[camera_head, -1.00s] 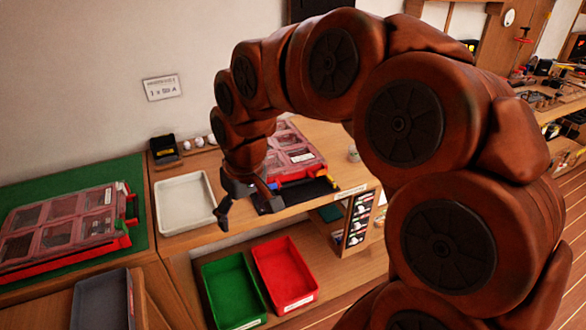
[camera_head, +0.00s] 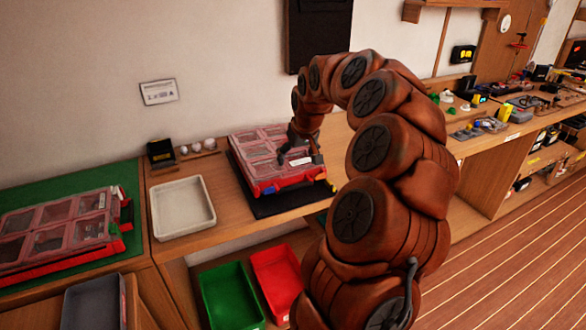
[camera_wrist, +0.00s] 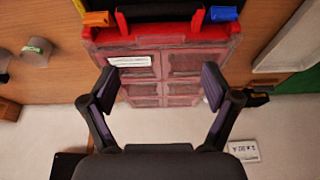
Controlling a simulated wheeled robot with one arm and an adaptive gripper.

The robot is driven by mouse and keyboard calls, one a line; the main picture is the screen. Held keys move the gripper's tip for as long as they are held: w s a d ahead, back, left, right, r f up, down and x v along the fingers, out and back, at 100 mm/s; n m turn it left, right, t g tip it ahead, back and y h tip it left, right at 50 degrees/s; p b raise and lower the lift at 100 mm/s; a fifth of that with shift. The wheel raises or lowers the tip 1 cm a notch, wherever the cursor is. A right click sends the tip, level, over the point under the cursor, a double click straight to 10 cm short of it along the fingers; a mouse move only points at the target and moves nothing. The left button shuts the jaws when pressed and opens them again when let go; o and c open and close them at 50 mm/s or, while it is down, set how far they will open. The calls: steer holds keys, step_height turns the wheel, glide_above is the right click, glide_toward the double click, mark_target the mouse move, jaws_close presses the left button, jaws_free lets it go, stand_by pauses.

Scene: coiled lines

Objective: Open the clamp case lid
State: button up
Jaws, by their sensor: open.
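A red case with a clear compartmented lid (camera_head: 262,150) lies on a dark mat (camera_head: 290,203) on the wooden bench. Its lid looks shut. In the wrist view the case (camera_wrist: 160,36) shows a black handle (camera_wrist: 160,14), an orange latch (camera_wrist: 96,18) and a blue latch (camera_wrist: 224,14) along its front, with a white label on the lid. My gripper (camera_head: 299,155) is over the right part of this case. In the wrist view my gripper (camera_wrist: 160,86) is open and empty, its fingers spread across the lid. I cannot tell whether they touch it.
A second red case (camera_head: 60,232) lies on a green mat (camera_head: 135,176) at the left. A white tray (camera_head: 183,207) stands between the cases. Green (camera_head: 230,300) and red (camera_head: 277,282) bins sit below. The wall is close behind the bench.

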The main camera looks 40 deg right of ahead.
mark_target(292, 171)
steer(key=shift+p+x, duration=0.9)
steer(key=shift+x, duration=2.3)
steer(key=shift+c, duration=0.4)
